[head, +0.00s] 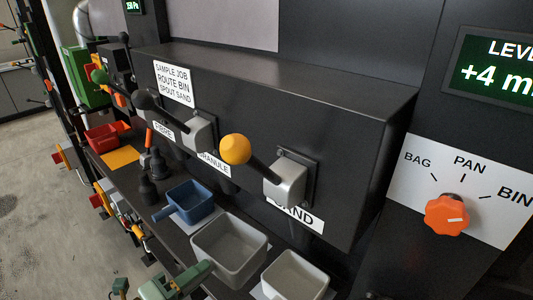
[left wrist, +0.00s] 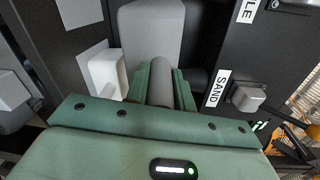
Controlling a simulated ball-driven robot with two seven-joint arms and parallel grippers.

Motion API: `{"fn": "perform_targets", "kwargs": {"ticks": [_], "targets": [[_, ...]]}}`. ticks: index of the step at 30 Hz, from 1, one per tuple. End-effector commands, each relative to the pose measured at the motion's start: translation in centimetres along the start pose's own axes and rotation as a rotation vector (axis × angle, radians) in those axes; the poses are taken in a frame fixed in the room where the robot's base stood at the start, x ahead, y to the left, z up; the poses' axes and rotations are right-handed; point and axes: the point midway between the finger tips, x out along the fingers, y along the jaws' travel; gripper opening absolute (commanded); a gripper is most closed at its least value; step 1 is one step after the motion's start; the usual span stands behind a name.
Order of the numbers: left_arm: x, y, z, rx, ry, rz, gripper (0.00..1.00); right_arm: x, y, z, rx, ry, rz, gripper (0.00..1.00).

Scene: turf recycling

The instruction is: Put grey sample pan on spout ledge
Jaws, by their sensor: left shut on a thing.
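The grey sample pan (head: 229,248) is a square, open, empty pan near the bottom centre of the head view. My left gripper (head: 192,276), green, is shut on its handle. In the left wrist view the grey handle (left wrist: 160,84) lies between the two fingers, with the pan body (left wrist: 150,32) beyond. The pan is level, at the dark ledge (head: 167,226) below the machine front, between the blue pan and a whiter pan. I cannot tell whether it touches the ledge. My right gripper is not in view.
The blue pan (head: 188,202) and red pan (head: 103,137) stand farther along the ledge. The whiter pan (head: 293,277) is close on the right and also shows in the left wrist view (left wrist: 107,73). The yellow-knobbed lever (head: 235,149) juts out above. Dark fittings (head: 153,165) stand behind the blue pan.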

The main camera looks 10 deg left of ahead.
Motion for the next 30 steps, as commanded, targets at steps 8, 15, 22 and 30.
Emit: {"fn": "perform_targets", "kwargs": {"ticks": [8,15,22,30], "targets": [[-0.3,-1.1,2.5,-0.033,-0.291,0.050,0.00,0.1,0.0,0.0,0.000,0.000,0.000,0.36],[-0.6,-3.5,1.2,-0.051,-0.498,0.092,0.00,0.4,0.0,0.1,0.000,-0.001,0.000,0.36],[-0.3,-4.0,0.8,-0.043,-0.503,0.097,0.00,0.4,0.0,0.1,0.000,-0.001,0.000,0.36],[-0.5,-2.6,0.4,-0.042,-0.502,0.099,0.00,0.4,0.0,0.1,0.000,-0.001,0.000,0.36]]}}
